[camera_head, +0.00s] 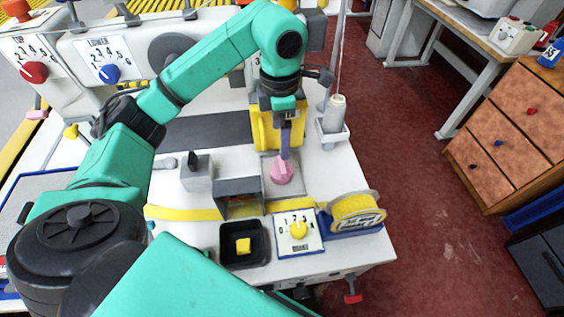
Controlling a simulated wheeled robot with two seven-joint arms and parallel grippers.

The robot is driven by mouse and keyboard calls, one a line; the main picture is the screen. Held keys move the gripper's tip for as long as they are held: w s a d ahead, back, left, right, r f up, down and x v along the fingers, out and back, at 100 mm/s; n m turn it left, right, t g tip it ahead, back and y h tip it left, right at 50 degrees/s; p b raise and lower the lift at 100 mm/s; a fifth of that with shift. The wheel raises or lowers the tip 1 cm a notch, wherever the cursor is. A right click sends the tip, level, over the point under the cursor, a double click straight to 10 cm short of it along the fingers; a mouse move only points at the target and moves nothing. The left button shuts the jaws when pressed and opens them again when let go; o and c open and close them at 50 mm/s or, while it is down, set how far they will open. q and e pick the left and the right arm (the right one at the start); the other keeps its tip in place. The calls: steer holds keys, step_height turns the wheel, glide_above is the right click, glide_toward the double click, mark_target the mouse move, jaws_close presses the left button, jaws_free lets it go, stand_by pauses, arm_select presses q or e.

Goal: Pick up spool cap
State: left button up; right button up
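A pink faceted piece (282,173), which may be the spool cap, sits on a small grey plate (295,188) on the white machine table. My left gripper (285,152) points down right above it, with a narrow purple part reaching to its top. I cannot tell whether the fingers touch it or how far apart they are. A white thread spool (334,112) stands upright in a white holder to the right. My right gripper is not in view.
Near the plate are a dark open-fronted box (239,199), a black tray (225,256) with a yellow block (243,246), a dial panel (311,242) and a yellow tape roll (357,213). A thin post (339,40) rises behind the spool. Red floor lies right of the table.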

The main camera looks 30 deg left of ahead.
arm_select(q)
glide_above(281, 164)
steer(key=f, duration=0.4)
steer(key=shift+s+f+p, duration=0.2)
steer(key=shift+p, duration=0.15)
step_height(281, 164, down, 7)
steer(key=shift+w+d+r+p, duration=0.1)
steer(key=shift+w+r+p, duration=0.05)
steer(key=shift+p, duration=0.8)
steer(key=shift+f, duration=0.25)
steer(key=shift+c, duration=0.6)
steer(key=c, duration=1.1)
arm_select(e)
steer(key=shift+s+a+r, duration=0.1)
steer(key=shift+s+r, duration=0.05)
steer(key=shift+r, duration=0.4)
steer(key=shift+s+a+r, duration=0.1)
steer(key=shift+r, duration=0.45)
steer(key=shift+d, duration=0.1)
